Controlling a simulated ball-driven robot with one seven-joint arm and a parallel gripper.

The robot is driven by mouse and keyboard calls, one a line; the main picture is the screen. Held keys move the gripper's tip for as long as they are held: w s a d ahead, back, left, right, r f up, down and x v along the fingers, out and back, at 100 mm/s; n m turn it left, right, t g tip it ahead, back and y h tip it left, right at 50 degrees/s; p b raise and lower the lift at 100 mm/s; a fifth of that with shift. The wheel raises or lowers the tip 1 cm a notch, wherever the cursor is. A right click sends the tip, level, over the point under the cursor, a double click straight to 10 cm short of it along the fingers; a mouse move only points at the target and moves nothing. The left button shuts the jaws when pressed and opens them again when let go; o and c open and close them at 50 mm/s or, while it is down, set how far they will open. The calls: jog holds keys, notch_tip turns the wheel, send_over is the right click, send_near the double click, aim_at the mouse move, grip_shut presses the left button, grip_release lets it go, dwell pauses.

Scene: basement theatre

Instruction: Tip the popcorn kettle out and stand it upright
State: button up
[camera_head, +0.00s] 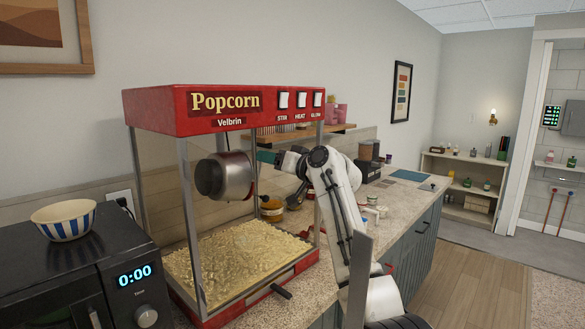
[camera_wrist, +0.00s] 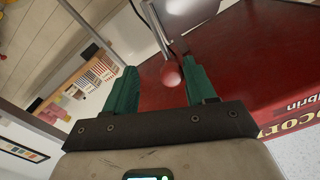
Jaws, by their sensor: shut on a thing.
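The popcorn kettle (camera_head: 232,174) hangs inside the red popcorn machine (camera_head: 160,110), lying on its side with its dark round end (camera_head: 209,178) facing left. Yellow popcorn (camera_head: 235,258) covers the machine's floor below it. My gripper (camera_head: 266,157) is at the kettle's right side, with its teal fingers toward it. In the wrist view, my gripper (camera_wrist: 160,72) has a red ball knob (camera_wrist: 172,77) on a metal rod (camera_wrist: 158,30) between its fingers, and it is shut on this knob. The knob's exact contact with the fingers is hard to see.
A striped bowl (camera_head: 64,220) stands on a black microwave (camera_head: 85,270) at left. The machine's posts (camera_head: 191,230) and red top box the kettle in. A wooden shelf (camera_head: 305,137) and a counter (camera_head: 400,197) with jars lie behind my arm. Open wooden floor (camera_head: 480,280) is at right.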

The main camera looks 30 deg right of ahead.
jog(key=b+v, duration=0.1)
jog(key=v, duration=0.7)
jog(key=shift+d+b, duration=0.2)
jog(key=shift+b, duration=0.15)
